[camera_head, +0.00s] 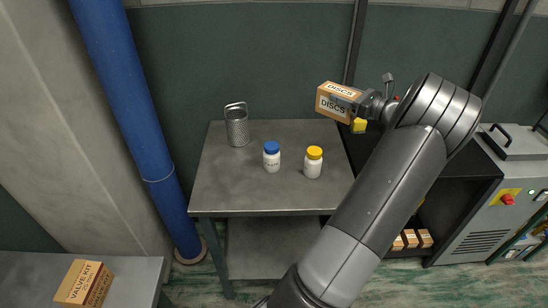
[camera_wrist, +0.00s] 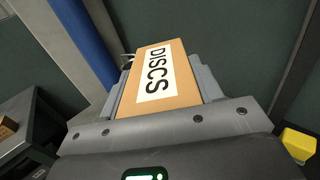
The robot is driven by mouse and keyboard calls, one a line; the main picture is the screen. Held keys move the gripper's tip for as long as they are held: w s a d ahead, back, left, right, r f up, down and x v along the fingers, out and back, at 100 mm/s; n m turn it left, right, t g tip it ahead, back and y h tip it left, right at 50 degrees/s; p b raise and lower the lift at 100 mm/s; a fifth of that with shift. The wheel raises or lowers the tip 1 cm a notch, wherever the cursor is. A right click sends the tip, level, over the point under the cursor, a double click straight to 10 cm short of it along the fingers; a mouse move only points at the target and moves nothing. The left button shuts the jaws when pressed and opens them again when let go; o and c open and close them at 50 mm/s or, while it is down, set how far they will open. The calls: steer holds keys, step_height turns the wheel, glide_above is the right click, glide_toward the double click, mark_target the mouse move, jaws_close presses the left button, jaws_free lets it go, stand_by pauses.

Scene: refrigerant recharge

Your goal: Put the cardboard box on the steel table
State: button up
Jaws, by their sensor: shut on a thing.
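A cardboard box (camera_head: 334,101) labelled DISCS is held in the air by my gripper (camera_head: 360,104), above the back right corner of the steel table (camera_head: 225,190). In the wrist view the same box (camera_wrist: 156,78) sits between the two fingers of my gripper (camera_wrist: 158,85), which are shut on its sides. The box is apart from the tabletop. The tabletop is bare at its front and left. My arm covers part of the table's right side.
A VALVE KIT box (camera_head: 84,283) lies on another table at lower left. A blue pipe (camera_head: 130,110) rises left; a grey cabinet (camera_head: 495,215) stands right.

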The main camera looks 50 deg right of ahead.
steer(key=shift+m+h, duration=0.4)
steer(key=shift+h, duration=0.2)
steer(key=s, duration=0.1)
steer(key=s+d, duration=0.1)
steer(key=s+f, duration=0.1)
steer(key=s, duration=0.1)
steer(key=shift+d, duration=0.3)
step_height(320, 180, down, 6)
steer(key=shift+f, duration=0.15)
steer(key=shift+w+a+f, duration=0.2)
steer(key=shift+w+f, duration=2.65)
steer(key=shift+w, duration=0.1)
steer(key=shift+w+a+f, duration=0.15)
steer(key=shift+w+f, duration=2.7)
steer(key=shift+w, duration=0.1)
steer(key=shift+f, duration=0.1)
steer(key=o, duration=1.2)
